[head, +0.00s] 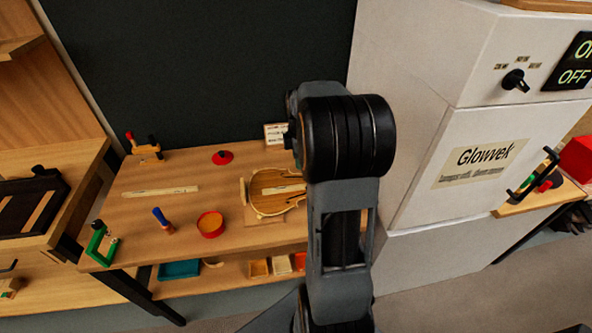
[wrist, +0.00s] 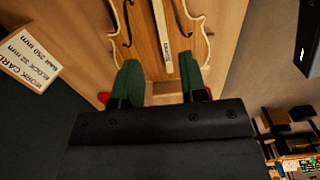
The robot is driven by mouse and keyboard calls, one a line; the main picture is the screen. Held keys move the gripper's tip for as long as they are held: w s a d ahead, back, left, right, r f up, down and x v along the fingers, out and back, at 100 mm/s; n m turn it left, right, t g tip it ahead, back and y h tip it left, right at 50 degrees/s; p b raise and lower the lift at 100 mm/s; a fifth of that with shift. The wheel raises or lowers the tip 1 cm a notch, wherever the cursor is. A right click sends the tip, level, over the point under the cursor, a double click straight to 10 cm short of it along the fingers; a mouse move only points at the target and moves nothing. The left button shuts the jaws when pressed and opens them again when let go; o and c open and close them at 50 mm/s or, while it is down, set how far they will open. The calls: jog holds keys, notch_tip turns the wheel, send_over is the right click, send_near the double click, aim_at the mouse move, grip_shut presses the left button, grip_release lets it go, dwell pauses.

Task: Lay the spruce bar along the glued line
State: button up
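The violin plate (wrist: 144,32) lies on the bench, with dark f-holes on either side, and it also shows in the head view (head: 266,203). A pale narrow bar with small print, which looks like the spruce bar (wrist: 162,22), lies lengthwise on the plate. The bar's end lies between the fingers in the picture, with no contact visible. I cannot make out a glued line.
Another pale printed strip (head: 160,191) lies on the bench (head: 135,215) at left. A red-orange bowl (head: 210,224), a blue-handled tool (head: 163,220), a green clamp (head: 101,243) and a red knob (head: 222,157) stand around. A work card (wrist: 27,57) is behind; a tall white cabinet (head: 420,130) stands at right.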

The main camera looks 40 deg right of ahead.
jog(key=s+a+r+m+t, duration=0.1)
jog(key=s+a+r+m, duration=0.1)
jog(key=s+a+m, duration=0.4)
jog(key=s+a+r+m+t, duration=0.2)
jog(key=s+a+m, duration=0.4)
jog(key=a, duration=0.8)
jog(key=shift+s+a+r+m+t, duration=0.2)
jog(key=shift+a+m+t, duration=0.1)
jog(key=shift+a+m, duration=0.1)
